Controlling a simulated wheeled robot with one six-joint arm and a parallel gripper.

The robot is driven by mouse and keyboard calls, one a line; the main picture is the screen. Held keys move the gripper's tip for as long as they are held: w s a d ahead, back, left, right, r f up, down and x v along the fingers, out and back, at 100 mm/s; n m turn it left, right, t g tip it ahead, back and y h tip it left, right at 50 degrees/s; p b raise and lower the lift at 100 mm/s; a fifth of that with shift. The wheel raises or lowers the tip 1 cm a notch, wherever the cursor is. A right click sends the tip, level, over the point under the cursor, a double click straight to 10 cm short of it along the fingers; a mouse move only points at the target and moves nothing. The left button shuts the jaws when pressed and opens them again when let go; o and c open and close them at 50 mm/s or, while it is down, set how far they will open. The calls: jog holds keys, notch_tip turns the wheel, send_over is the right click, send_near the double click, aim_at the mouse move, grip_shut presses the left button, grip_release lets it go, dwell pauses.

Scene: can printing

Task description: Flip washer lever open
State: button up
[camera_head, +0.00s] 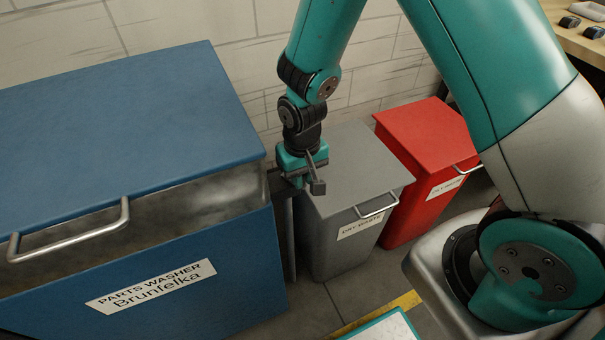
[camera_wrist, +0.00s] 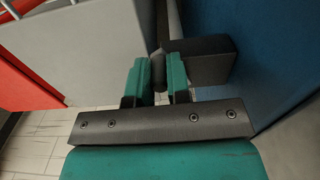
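The blue parts washer (camera_head: 200,285) fills the left of the head view. Its lever (camera_head: 318,186), a dark grey bar with a blocky end, is at the washer's right side. The block also shows in the wrist view (camera_wrist: 208,60). My gripper (camera_head: 302,176) points down at the lever. In the wrist view its two teal fingers (camera_wrist: 158,82) are apart, with a narrow dark part of the lever seen between them. I cannot tell whether both fingers press on it. The lever's mount is hidden.
A grey dry waste bin (camera_head: 350,250) stands close to the right of the lever, with a red bin (camera_head: 425,150) beyond it. A brick wall is behind.

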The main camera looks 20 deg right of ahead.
jog(key=o, duration=0.4)
jog(key=shift+r, duration=0.1)
notch_tip(320, 180, up, 17)
jog(key=shift+r+p, duration=0.15)
jog(key=shift+p, duration=0.9)
jog(key=s+a+r+n+y+p, duration=0.1)
jog(key=s+r+n+p, duration=0.1)
jog(key=s+r, duration=0.3)
jog(key=s+a+r+n+y+p, duration=0.1)
jog(key=s+r+n+p, duration=0.1)
jog(key=s+r, duration=0.4)
jog(key=s+a+r+n+y+p, duration=0.2)
jog(key=s+r+p, duration=0.2)
jog(key=s+r, duration=0.2)
jog(key=shift+s+r+n, duration=0.25)
jog(key=shift+r+n, duration=0.05)
jog(key=shift+r, duration=0.35)
